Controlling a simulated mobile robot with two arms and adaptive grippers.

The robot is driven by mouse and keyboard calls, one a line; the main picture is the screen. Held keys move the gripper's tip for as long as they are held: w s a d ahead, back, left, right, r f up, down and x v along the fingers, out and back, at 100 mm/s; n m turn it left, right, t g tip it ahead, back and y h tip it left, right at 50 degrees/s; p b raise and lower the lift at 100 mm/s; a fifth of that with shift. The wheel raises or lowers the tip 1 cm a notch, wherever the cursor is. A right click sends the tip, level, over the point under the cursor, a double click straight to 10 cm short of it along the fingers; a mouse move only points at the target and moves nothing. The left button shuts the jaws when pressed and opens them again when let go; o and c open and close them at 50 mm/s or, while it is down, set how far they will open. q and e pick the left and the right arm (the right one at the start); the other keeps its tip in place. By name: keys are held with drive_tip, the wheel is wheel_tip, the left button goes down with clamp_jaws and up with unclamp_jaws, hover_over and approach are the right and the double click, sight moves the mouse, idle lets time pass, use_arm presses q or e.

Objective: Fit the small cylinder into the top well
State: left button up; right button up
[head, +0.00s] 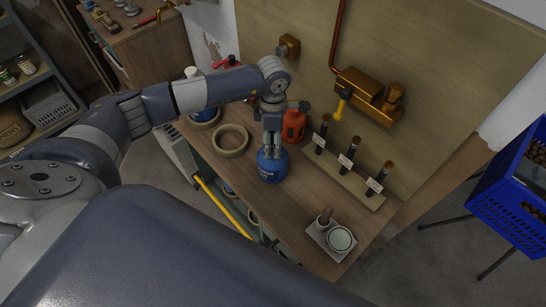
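My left gripper (271,153) points down over a small blue cylinder (270,171) on the wooden workbench. Its fingers are close together and overlap the cylinder's top. I cannot tell whether they are shut on it or whether its base touches the bench. A pale ring (230,151) with a round opening lies on the bench to the left of the cylinder. Another blue container with a white top (191,72) stands farther back, partly behind my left arm. I cannot tell which opening is the top well. My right gripper is not in view.
A red bottle (294,125) stands close behind the blue cylinder. Several dark tubes stand on a labelled wooden strip (352,187) to the right. A small plate (318,238) with a brown peg and round dish sits at the front. Brass fittings (368,94) project from the backboard.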

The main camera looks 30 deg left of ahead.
use_arm(q)
drive_tip(key=shift+f, duration=1.15)
clamp_jaws()
drive_tip(key=shift+w+r, duration=0.1)
